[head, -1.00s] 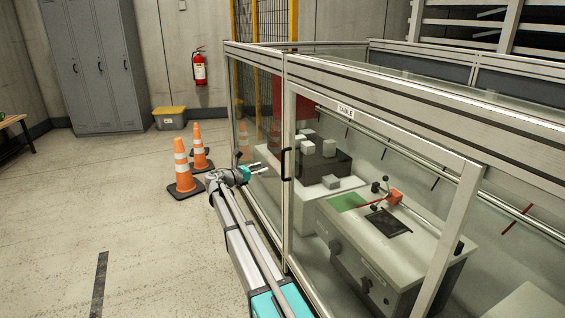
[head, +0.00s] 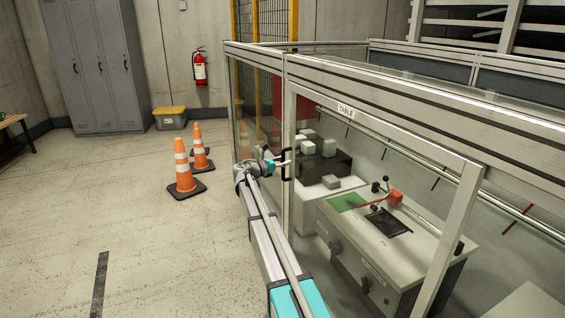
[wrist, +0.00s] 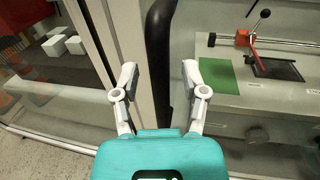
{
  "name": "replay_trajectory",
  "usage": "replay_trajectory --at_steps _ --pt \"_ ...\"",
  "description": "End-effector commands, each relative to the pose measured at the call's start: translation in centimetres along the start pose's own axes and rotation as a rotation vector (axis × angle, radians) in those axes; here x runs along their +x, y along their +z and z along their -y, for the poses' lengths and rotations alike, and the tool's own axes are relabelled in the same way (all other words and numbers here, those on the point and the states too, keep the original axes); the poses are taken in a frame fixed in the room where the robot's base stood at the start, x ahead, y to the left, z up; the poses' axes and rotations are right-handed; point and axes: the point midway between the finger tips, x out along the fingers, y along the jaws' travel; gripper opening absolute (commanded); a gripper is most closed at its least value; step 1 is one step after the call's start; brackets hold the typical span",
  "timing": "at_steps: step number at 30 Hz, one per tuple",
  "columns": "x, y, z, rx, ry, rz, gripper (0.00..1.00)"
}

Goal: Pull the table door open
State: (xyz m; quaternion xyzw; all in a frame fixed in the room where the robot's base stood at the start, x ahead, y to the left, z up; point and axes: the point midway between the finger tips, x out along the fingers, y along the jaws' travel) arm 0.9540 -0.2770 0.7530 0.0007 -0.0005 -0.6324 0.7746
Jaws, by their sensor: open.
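The table door (head: 383,150) is a clear panel in a grey metal frame with a "TABLE" label on its top rail. It appears shut. Its black vertical handle (head: 286,164) is on the door's left upright. In the wrist view the handle (wrist: 159,60) stands between my two fingers, with space on each side. My gripper (head: 281,157) is open at the handle; its spread fingers also show in the wrist view (wrist: 160,78). I cannot tell whether a finger touches the handle.
Behind the glass stands a grey workbench (head: 385,255) with a green plate and a red-handled lever. Two orange cones (head: 183,168) stand on the floor to the left. A yellow-lidded bin (head: 170,118) and grey lockers (head: 95,65) are farther back. The left floor is mostly clear.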

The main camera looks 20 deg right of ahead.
Motion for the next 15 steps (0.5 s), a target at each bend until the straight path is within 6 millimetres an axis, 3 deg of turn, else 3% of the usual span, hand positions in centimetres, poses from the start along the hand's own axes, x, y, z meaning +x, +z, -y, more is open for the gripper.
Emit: replay_trajectory --at_steps 6,15 --pt "0.01 0.0 0.01 0.0 0.0 0.0 0.57" --pt "0.01 0.0 0.01 0.0 0.0 0.0 0.01"
